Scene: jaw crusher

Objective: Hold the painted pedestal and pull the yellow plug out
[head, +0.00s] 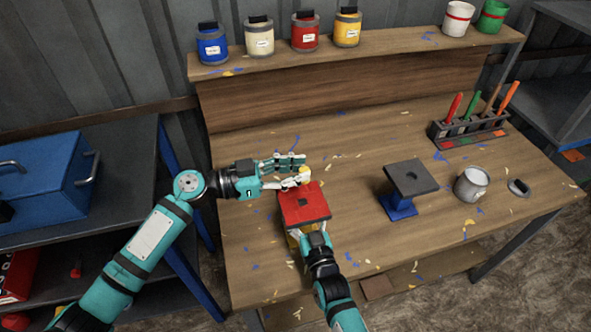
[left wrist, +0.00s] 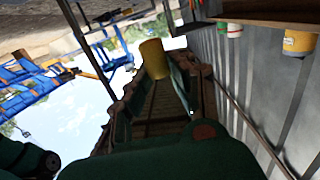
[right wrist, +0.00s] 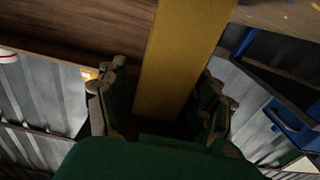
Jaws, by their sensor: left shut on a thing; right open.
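The painted pedestal stands upright on the table, with a red square top (head: 318,200) and a yellow column (right wrist: 184,50). A dark spot, perhaps a hole, shows in the middle of the top. My left gripper (head: 297,172) is shut on the yellow plug (head: 304,173), above the far edge of the red top. The plug also shows between the fingers in the left wrist view (left wrist: 153,58), apparently clear of the pedestal. My right gripper (right wrist: 165,100) is open, its fingers on either side of the yellow column; I cannot tell whether they touch it.
A blue pedestal with a dark top (head: 412,175), a grey paint can (head: 472,184) and a small dark lid (head: 518,187) stand to the right. A brush rack (head: 468,131) is behind them. Paint cans line the raised shelf (head: 390,52). The table's left back is clear.

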